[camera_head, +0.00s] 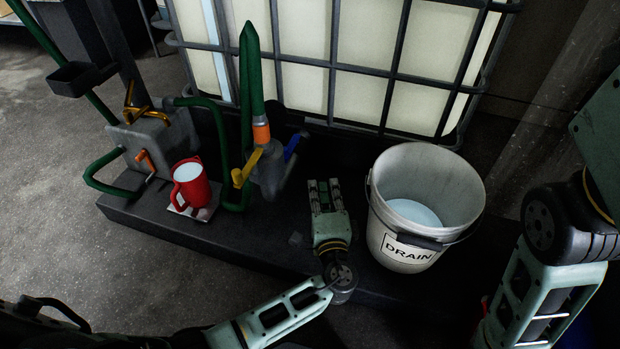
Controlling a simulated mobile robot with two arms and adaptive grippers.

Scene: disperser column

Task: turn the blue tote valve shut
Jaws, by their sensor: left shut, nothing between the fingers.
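The blue valve handle (293,145) is on a grey valve body (269,172) low at the front of the caged tote (330,85). It slants up and to the right. My left gripper (322,184) is shut and empty, pointing away from me, right of and a little below the blue handle. A gap shows between them. My right arm's links are at the right edge, and its gripper is out of the picture.
A white DRAIN bucket (424,190) holding pale liquid stands just right of my left gripper. A yellow lever (246,168) and green hose (250,80) join the valve on its left. A red jug (190,187) stands on the dark platform (225,240).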

